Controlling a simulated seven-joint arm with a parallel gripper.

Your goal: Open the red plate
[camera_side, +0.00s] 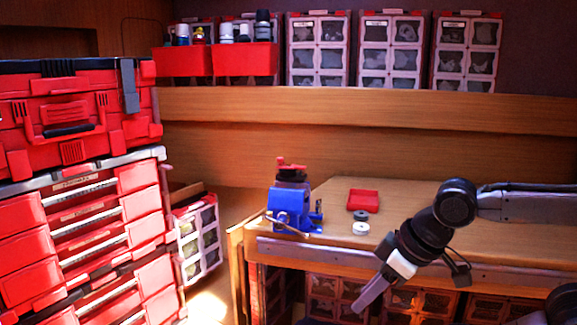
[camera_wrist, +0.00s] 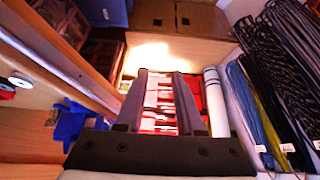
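A small red square plate or shallow tray (camera_side: 364,200) lies on the wooden workbench, right of the blue vise. I cannot tell whether it has a lid or hinge. A partly cut-off red piece (camera_wrist: 6,90) at the left edge of the wrist view may be the same plate. My gripper (camera_side: 368,298) points down and left, in front of the bench edge, apart from the plate. In the wrist view my gripper (camera_wrist: 160,76) has its two dark fingers spread, with nothing held; distant red and white shapes show through the gap.
A blue vise (camera_side: 290,207) stands at the bench's left corner and also shows in the wrist view (camera_wrist: 72,125). A dark ring and a white ring (camera_side: 360,228) lie before the plate. Red drawers (camera_side: 80,230) stand left. Dark coiled lines (camera_wrist: 265,70) hang right.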

